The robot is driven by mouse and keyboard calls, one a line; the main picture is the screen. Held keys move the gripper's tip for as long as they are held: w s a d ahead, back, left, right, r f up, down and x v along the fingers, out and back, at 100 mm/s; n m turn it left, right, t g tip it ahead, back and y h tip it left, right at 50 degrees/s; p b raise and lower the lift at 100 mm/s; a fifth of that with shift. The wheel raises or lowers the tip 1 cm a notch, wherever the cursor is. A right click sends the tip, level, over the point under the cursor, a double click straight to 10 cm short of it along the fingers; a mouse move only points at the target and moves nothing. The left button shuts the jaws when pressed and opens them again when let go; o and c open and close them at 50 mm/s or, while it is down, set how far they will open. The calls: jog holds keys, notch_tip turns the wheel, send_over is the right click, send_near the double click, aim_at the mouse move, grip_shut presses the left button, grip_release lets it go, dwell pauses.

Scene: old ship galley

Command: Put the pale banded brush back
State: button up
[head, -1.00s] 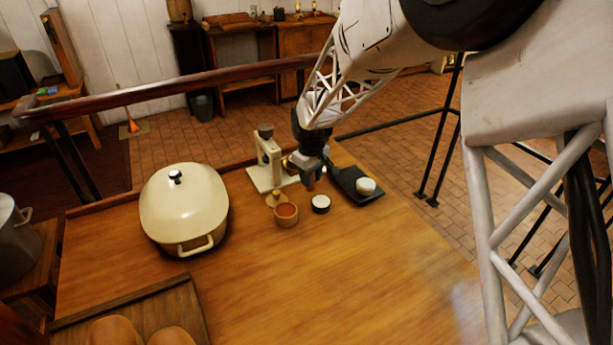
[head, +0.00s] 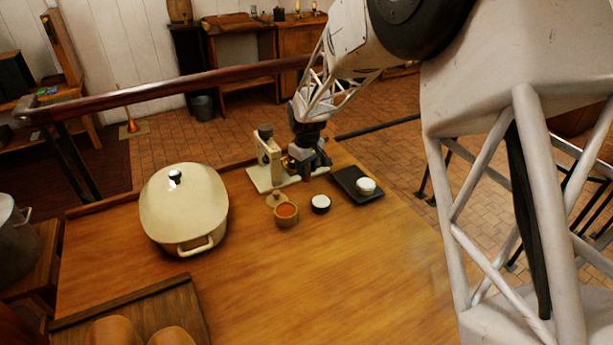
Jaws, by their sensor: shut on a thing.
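My gripper (head: 309,167) is low over the far right part of the wooden table, just right of a cream stand (head: 268,160) with an upright post and a flat base. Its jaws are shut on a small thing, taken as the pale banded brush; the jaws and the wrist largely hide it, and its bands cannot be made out. No other brush shows clearly on the table. The gripper overlaps the right part of the stand in the picture; whether the brush touches the stand cannot be told.
Close in front stand an orange-filled wooden bowl (head: 286,215), its round lid (head: 277,200) and a dark jar with a white top (head: 321,204). A black tray (head: 347,178) bearing a white cup (head: 366,186) is right. A cream roaster (head: 184,205) stands left. The front middle is clear.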

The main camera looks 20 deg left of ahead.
jog(key=shift+f, duration=1.55)
jog(key=shift+f, duration=0.1)
jog(key=o, duration=1)
notch_tip(320, 180, up, 12)
jog(key=shift+r, duration=0.15)
